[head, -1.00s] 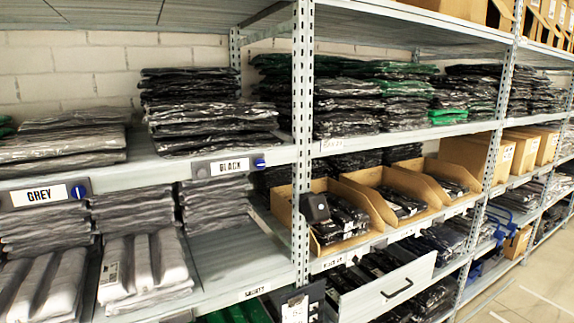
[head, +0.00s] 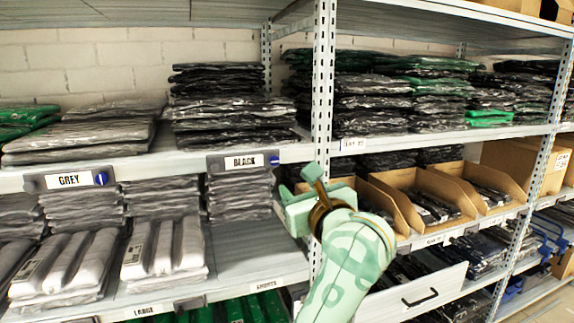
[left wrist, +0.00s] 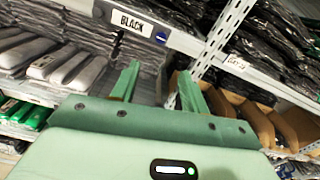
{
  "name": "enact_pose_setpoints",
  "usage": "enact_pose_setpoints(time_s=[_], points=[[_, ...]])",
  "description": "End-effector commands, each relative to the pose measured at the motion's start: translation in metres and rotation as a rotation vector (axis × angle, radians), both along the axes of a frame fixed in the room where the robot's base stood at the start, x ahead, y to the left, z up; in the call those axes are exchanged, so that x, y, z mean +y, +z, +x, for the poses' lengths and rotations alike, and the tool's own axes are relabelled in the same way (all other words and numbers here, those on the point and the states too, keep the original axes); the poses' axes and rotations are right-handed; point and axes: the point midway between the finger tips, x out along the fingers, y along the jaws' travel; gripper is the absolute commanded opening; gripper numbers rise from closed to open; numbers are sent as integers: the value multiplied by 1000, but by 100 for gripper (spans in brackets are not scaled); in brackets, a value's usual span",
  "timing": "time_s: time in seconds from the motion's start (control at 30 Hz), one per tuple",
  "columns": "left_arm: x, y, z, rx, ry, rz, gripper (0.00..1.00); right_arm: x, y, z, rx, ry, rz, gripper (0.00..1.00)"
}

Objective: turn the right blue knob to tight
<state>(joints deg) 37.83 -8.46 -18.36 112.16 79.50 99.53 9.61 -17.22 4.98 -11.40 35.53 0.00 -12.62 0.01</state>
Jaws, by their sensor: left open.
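The right blue knob (head: 274,160) is a small round knob at the right end of the BLACK label plate (head: 240,162) on the shelf edge. Its white mark looks roughly horizontal but is small. The left blue knob (head: 101,178) sits beside the GREY label and its mark looks upright. My left gripper (head: 308,178) is open, to the right of and slightly below the right knob, apart from it in the picture. In the left wrist view, the knob (left wrist: 161,38) shows above and beyond the two open green fingers (left wrist: 158,82), with nothing between them. My right gripper is not in view.
A perforated steel upright (head: 323,90) stands right behind my left gripper. Bagged dark garments (head: 228,120) are stacked above the label. Open cardboard bins (head: 405,205) stand to the right. An empty shelf board (head: 250,250) lies below the knob.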

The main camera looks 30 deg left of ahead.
Motion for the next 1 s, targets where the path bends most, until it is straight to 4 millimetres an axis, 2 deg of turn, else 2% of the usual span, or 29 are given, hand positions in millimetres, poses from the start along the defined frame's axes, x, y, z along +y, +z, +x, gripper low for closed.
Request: enact_pose_setpoints(time_s=[0.17,0.4,0.6,0.8,1.0], points=[[26,2,21,0,5,8,45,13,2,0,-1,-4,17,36],[74,2,61,2,7,10,45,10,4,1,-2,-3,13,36],[104,1,87,1,5,8,45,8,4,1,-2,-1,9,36],[118,1,99,1,4,8,45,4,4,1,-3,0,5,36],[119,0,101,1,3,6,45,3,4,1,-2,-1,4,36]])
